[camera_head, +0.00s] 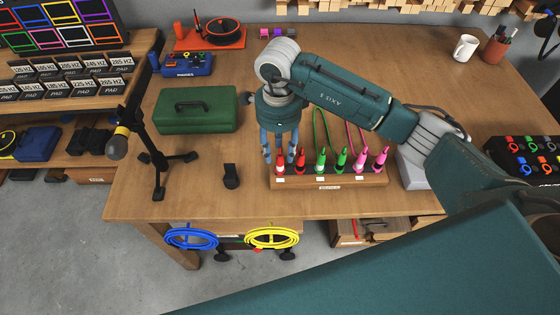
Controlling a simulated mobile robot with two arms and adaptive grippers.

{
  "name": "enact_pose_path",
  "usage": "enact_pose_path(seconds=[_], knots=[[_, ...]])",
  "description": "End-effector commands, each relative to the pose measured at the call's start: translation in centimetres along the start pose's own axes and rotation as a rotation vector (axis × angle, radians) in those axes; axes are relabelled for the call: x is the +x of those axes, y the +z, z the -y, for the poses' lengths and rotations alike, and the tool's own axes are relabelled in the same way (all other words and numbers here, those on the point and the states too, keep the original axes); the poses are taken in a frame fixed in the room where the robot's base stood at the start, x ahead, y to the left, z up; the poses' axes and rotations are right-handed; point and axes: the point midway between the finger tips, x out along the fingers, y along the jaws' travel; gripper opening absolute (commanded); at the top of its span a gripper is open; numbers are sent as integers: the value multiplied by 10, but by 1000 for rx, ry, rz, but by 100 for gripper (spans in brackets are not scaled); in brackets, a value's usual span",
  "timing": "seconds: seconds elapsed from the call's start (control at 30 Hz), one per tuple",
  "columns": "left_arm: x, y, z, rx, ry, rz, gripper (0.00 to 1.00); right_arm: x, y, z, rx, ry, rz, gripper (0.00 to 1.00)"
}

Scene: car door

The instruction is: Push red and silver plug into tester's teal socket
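A wooden rack (335,182) near the table's front edge holds several upright red, green and pink plugs. The leftmost red plug (281,165) looks pale or silver low down; the red plug beside it (301,160) looks darker at its base. My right gripper (280,157) points down over the rack's left end. Its fingers stand apart on either side of the leftmost red plug, with gaps showing. My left gripper is not in view.
A green toolbox (196,110) and a black stand (158,160) are left of the rack. A small black object (231,177) lies just left of it. A grey box (412,170) is right of it, partly behind my arm.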

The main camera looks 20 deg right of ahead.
Motion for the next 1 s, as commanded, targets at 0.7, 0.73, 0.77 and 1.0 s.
enact_pose_path(seconds=[0.7, 0.73, 0.77, 1.0], knots=[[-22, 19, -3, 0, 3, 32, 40, 52, -2, -4, 1, 0, 1, 38], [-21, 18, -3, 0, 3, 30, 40, 52, -2, -4, 1, 0, 1, 38], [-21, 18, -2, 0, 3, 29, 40, 52, -2, -4, 1, 0, 1, 38], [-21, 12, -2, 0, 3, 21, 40, 52, -2, -4, 1, 0, 1, 28]])
